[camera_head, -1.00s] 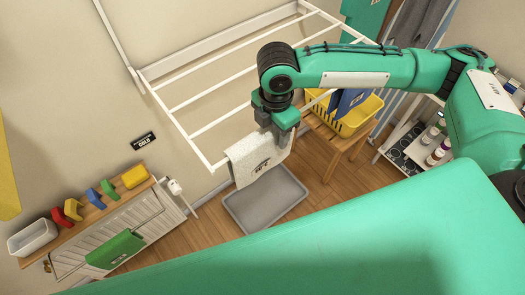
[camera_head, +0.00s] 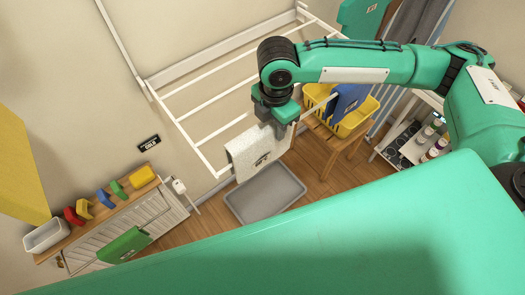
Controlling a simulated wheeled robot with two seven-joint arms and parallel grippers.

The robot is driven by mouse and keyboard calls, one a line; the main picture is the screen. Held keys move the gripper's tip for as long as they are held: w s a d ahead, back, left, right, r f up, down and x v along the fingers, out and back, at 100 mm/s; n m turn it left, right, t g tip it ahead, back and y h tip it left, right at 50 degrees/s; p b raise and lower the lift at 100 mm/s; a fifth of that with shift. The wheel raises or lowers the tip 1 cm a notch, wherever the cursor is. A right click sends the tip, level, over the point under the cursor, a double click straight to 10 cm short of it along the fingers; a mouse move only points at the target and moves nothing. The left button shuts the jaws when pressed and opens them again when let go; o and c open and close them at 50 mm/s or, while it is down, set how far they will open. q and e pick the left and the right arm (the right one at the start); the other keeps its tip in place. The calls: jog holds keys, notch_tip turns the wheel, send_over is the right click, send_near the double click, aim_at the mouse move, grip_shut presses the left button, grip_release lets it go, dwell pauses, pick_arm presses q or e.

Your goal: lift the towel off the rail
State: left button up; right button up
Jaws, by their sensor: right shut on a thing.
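The white towel (camera_head: 256,152) with dark lettering hangs over the front bar of the white drying rail (camera_head: 212,138). My right gripper (camera_head: 278,130) comes down from above at the towel's right end. It is shut on the towel's top edge, and its fingertips are partly hidden against the cloth. The towel still lies along the front bar. My left gripper is out of view.
A grey tray (camera_head: 266,194) lies on the floor below the towel. A wooden stool (camera_head: 335,146) with a yellow basket (camera_head: 357,117) stands to the right. A shelf with bottles (camera_head: 432,150) is farther right. A radiator (camera_head: 140,222) stands at lower left.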

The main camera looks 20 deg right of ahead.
notch_tip(320, 180, up, 3)
jog(key=shift+r+p, duration=0.1)
jog(key=shift+p, duration=1.15)
jog(key=shift+r+p, duration=0.8)
jog(key=shift+r, duration=3.35)
jog(key=shift+s+f, duration=0.1)
